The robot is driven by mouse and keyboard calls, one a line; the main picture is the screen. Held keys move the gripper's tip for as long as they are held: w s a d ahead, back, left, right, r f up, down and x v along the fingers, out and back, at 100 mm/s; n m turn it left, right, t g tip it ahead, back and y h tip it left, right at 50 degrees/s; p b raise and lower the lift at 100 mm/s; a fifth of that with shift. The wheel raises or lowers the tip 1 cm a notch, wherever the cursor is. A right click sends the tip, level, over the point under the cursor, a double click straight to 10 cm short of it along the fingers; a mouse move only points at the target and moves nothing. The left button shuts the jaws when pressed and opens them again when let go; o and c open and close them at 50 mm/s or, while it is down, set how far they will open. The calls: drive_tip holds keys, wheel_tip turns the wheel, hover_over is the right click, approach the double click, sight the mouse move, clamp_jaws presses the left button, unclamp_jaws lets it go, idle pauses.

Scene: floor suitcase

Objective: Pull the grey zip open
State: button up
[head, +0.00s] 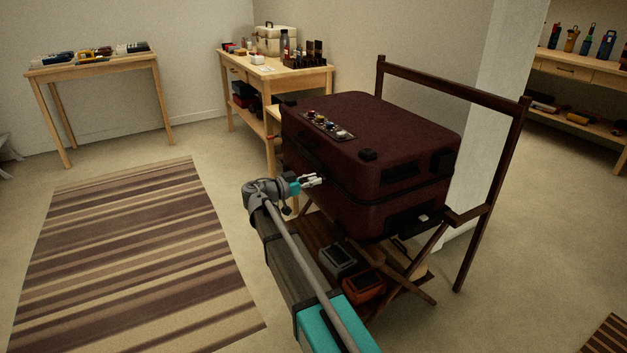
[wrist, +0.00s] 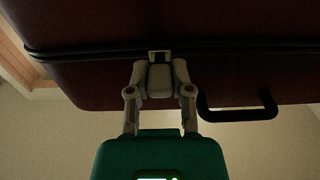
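The dark maroon suitcase (head: 375,145) lies flat and closed on a wooden folding rack. A dark zip line runs round its side and also shows in the wrist view (wrist: 90,48). My gripper (head: 318,179) is at the suitcase's near left side, level with this line. In the wrist view my gripper (wrist: 160,72) has its fingers drawn in around a small grey piece at the line, apparently the grey zip pull (wrist: 160,54). The fingers hide most of it. No opened gap shows along the line.
A black handle (wrist: 238,113) sticks out right of my gripper. A strip of small items (head: 328,126) is on the lid. The rack's tall wooden frame (head: 490,200) stands at the right. Boxes sit on the rack's lower shelf. Open floor and a striped rug (head: 125,255) lie left.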

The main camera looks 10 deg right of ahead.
clamp_jaws()
drive_tip(key=s+d, duration=0.4)
drive_tip(key=s, duration=0.9)
drive_tip(key=shift+s+d, duration=0.2)
drive_tip(key=shift+s, duration=0.2)
drive_tip(key=o, duration=0.6)
unclamp_jaws()
drive_tip(key=shift+s, duration=0.1)
drive_tip(key=shift+o, duration=0.8)
drive_tip(key=shift+a, duration=0.2)
drive_tip(key=v, duration=1.1)
drive_tip(key=shift+a, duration=0.25)
